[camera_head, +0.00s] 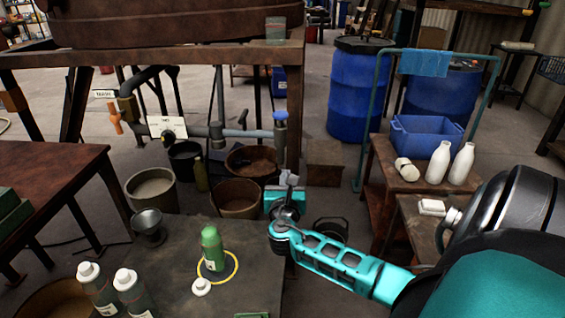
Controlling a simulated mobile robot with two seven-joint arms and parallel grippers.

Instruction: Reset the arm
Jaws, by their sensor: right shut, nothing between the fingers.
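My right arm, teal and black, comes in from the right edge and reaches to the middle of the camera_head view. Its gripper (289,181) is shut and empty. It is in front of the pipework, beyond the right edge of the dark worktable (188,262). It is to the right of a green bottle (211,246), which stands upright in a yellow ring (235,267) on that table. The gripper appears apart from the bottle. My left gripper is not in the view.
A white cap (201,287), two white-capped bottles (131,291) and a metal cup (149,227) are on the worktable. Buckets (238,197) stand under the pipes. At right, a wooden stand holds white bottles (438,162) and a blue crate (425,137). Blue drums (357,95) stand behind.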

